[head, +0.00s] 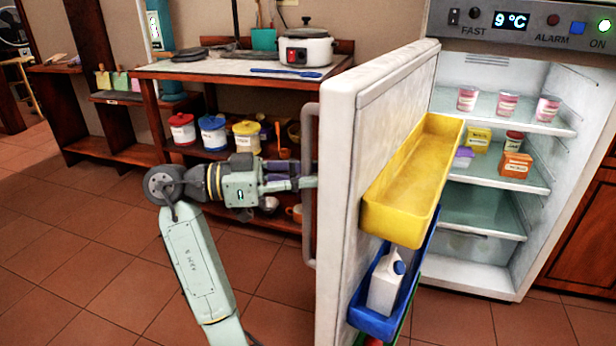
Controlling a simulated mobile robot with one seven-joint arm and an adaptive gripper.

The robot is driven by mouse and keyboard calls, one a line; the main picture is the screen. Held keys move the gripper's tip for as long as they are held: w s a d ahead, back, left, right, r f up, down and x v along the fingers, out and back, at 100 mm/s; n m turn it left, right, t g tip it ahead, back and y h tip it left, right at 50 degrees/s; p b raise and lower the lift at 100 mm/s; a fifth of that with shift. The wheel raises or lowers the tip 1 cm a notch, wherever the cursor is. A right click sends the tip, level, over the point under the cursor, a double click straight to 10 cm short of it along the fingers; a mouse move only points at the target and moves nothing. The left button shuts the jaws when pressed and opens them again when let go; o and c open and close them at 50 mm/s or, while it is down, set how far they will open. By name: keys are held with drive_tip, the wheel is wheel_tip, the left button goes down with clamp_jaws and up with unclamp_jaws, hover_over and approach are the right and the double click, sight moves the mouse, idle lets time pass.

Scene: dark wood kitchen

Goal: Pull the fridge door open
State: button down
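The white fridge door (338,150) stands wide open, swung out to the left of the fridge body (497,293). Its inner side faces right and carries a yellow bin (405,190) with a blue bin (374,321) below it. The grey vertical handle (309,232) is on the door's outer side, at its left. My gripper (305,182) reaches from the left to the handle's middle, with a fingertip overlapping the bar. Whether its fingers are closed round the bar is too small to tell.
Shelves inside the fridge hold small jars and boxes (515,165). A white carton (386,284) stands in the blue bin. Left of the door, a wooden shelf unit (152,110) bears a cooker (306,47) and several canisters (213,132). Tiled floor (70,255) is clear at the lower left.

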drive_tip(key=shift+s+a, duration=0.1)
drive_tip(key=c, duration=1.8)
unclamp_jaws()
drive_tip(key=shift+o, duration=1.2)
drive_tip(key=s+a, duration=0.2)
drive_tip(key=a, duration=0.9)
drive_tip(key=shift+a, duration=0.4)
